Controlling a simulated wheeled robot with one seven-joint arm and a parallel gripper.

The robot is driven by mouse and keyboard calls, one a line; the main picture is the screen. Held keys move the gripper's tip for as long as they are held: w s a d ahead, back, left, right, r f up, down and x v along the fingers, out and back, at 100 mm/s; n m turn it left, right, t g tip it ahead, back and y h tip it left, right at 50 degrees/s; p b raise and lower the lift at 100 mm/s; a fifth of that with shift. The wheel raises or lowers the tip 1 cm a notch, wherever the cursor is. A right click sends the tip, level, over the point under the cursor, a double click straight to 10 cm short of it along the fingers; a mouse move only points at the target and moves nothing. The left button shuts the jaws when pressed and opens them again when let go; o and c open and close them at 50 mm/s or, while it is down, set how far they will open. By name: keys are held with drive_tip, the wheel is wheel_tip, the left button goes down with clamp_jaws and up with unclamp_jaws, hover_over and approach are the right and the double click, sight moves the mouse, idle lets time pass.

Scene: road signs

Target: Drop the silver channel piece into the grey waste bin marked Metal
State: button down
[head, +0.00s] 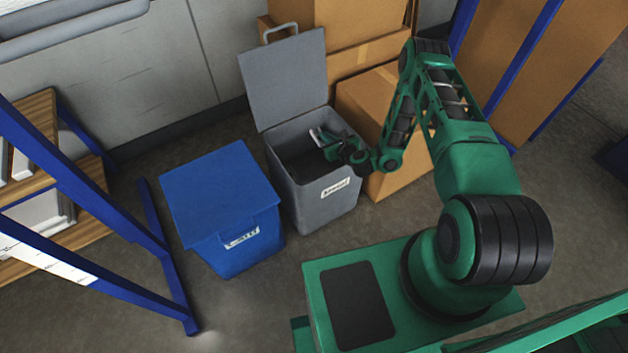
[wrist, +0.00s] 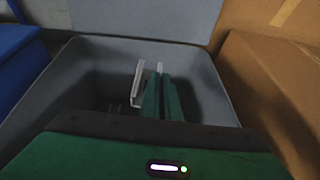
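The grey bin (head: 312,200) stands open with its lid tipped up behind it. A white label (head: 335,188) is on its front, too small to read surely. My gripper (head: 333,142) is over the bin's mouth, pointing in. The silver channel piece (head: 317,137) is at my fingertips, above the dark inside of the bin. In the wrist view, my green fingers (wrist: 162,97) are close together with one wall of the channel piece (wrist: 138,84) between them. The piece is within the outline of the bin's rim (wrist: 207,85).
A closed blue bin (head: 225,205) stands just left of the grey one. Cardboard boxes (head: 385,110) stand right beside and behind it. A blue-framed shelf (head: 85,200) is at the left. Faint shapes (wrist: 113,106) show low inside the grey bin.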

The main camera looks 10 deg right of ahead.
drive_tip(key=c, duration=1.9)
unclamp_jaws()
drive_tip(key=v, duration=1)
drive_tip(key=shift+s+d+r, duration=0.1)
drive_tip(key=shift+s+d, duration=0.05)
drive_tip(key=shift+s, duration=0.15)
